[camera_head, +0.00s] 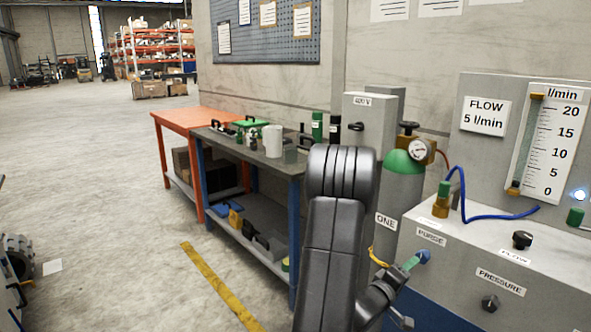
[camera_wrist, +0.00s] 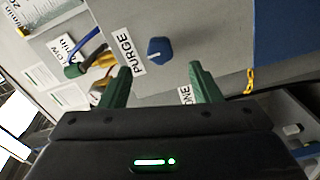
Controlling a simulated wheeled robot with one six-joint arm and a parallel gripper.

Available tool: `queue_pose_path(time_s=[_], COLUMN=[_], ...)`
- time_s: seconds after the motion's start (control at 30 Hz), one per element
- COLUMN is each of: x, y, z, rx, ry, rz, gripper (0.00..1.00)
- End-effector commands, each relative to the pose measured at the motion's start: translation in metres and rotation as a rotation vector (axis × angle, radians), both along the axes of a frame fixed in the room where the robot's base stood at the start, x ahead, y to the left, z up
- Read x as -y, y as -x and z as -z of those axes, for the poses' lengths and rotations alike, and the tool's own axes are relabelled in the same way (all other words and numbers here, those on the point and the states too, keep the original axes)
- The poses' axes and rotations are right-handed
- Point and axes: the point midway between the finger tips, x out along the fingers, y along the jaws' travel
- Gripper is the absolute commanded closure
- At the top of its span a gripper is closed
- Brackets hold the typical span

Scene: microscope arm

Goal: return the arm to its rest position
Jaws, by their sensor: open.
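My arm (camera_head: 335,235) reaches forward from the bottom of the head view, bent over at a dark joint. My gripper (camera_head: 411,264) is at the front face of the grey panel box, close to a blue knob (camera_head: 424,257) by the PURGE label. In the wrist view my gripper (camera_wrist: 158,70) shows two green fingers spread apart with nothing between their tips. The blue knob (camera_wrist: 160,50) lies just beyond the tips, roughly centred between them. I cannot tell whether any finger touches it.
The panel box (camera_head: 470,250) carries a PRESSURE knob (camera_head: 490,302), a blue hose (camera_head: 490,217) and a flow gauge (camera_head: 540,145). A gas cylinder (camera_head: 402,190) stands behind my arm. A workbench (camera_head: 290,163) with a white mug (camera_head: 273,141) is left of it.

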Motion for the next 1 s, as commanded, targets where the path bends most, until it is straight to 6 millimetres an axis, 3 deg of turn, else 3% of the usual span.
queue_pose_path(time_s=[0.3,1.0], x=[-0.05,0.063], y=[0.042,-0.052], z=[0.001,0.0], rx=[-0.004,0.005], ry=[0.0,-0.002], rz=[-0.004,0.002], gripper=[0.43,0.43])
